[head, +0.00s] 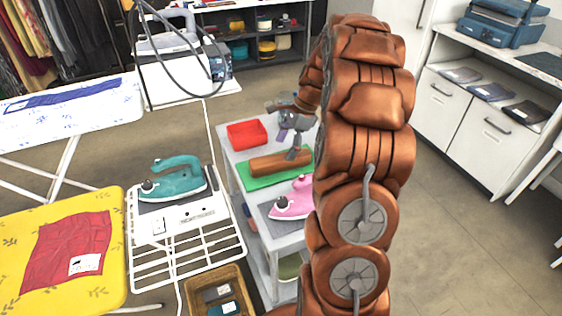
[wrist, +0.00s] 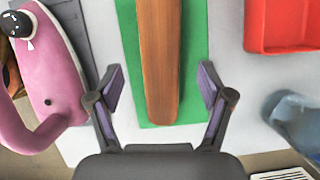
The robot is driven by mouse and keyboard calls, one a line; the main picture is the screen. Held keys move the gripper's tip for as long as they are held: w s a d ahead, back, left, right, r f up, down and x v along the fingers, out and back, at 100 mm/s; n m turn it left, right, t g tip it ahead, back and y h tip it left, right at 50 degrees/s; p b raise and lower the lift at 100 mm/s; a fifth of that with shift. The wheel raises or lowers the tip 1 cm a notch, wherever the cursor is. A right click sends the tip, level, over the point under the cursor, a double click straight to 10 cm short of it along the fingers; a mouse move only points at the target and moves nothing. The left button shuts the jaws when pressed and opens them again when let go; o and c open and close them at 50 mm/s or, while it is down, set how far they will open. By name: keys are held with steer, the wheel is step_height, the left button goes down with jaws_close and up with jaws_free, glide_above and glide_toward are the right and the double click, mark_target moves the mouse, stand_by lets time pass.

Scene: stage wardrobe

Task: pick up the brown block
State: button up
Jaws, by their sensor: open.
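The brown block (head: 277,164) is a long wooden piece lying on a green mat (head: 262,181) on a small white cart. In the wrist view the brown block (wrist: 159,62) runs from the top edge down to the middle, with the green mat (wrist: 193,75) showing around it. My gripper (head: 292,140) is above the block's right part in the head view. In the wrist view my gripper (wrist: 161,84) is open, with one finger on either side of the block's near end and apart from it. The block's far end is cut off there.
A pink iron (head: 293,201) stands on the cart at the near side of the mat, and a red tray (head: 248,134) at the far side. A teal iron (head: 178,181) rests on a white ironing board rack to the left. A blue-grey object (wrist: 297,120) lies at right in the wrist view.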

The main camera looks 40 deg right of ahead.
mark_target(280, 158)
steer(key=p+x, duration=0.1)
steer(key=x, duration=0.4)
steer(key=c, duration=1.5)
